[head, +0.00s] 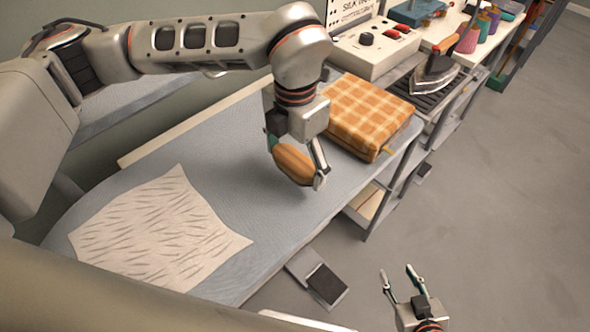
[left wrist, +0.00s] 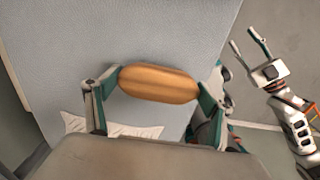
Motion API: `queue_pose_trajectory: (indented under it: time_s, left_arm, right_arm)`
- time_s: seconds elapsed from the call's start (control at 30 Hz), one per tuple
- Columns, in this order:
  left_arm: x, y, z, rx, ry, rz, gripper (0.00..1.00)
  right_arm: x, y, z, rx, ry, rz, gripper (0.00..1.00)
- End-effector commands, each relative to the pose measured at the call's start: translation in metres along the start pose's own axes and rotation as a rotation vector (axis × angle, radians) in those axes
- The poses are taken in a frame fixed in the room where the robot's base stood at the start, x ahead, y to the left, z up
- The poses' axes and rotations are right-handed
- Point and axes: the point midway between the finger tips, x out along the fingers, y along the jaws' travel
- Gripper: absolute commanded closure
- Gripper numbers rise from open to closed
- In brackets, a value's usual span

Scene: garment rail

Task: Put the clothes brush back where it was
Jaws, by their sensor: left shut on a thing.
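The clothes brush (head: 294,164) is an oval thing with a brown wooden back. My left gripper (head: 297,168) is shut on it, with one finger at each end, over the blue-grey ironing surface (head: 236,152). The brush also shows in the left wrist view (left wrist: 160,83), lying across between the fingers; its underside is hidden. I cannot tell whether it touches the surface. My right gripper (head: 402,279) is open and empty, over the floor at the lower right of the head view. It also shows at the right of the left wrist view (left wrist: 250,42).
A wrinkled cream cloth (head: 160,232) lies on the near left of the surface. An orange checked folded cloth (head: 368,112) lies right of the brush. Beyond stand a control box (head: 375,48) and an iron (head: 435,70) on a dark rack. The surface between cloth and brush is bare.

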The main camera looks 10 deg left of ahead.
Motion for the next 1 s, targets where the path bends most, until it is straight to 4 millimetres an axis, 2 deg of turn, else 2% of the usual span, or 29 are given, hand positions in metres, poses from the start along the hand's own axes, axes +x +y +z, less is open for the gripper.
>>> queue_pose_trajectory:
  time_s: [0.3,0.7,0.73,0.8,1.0]
  left_arm:
    - [0.035,0.0,-0.001,-0.001,0.003,-0.002,0.42]
    - [0.042,0.0,0.0,0.0,0.0,0.0,0.42]
    - [0.042,0.0,0.0,0.0,0.001,0.0,0.16]
    - [0.041,0.0,0.0,0.0,0.001,0.0,0.02]
    - [0.041,0.0,0.0,-0.001,0.001,0.0,0.02]
  right_arm:
    - [-0.002,0.0,-0.003,0.002,0.001,0.0,0.6]
    - [0.0,-0.001,-0.001,0.003,0.002,0.0,0.6]
    - [0.0,-0.001,-0.001,0.003,0.002,0.0,0.6]
    - [0.0,-0.001,-0.002,0.003,0.002,0.0,0.6]
    - [0.0,-0.001,-0.002,0.003,0.002,0.0,0.6]
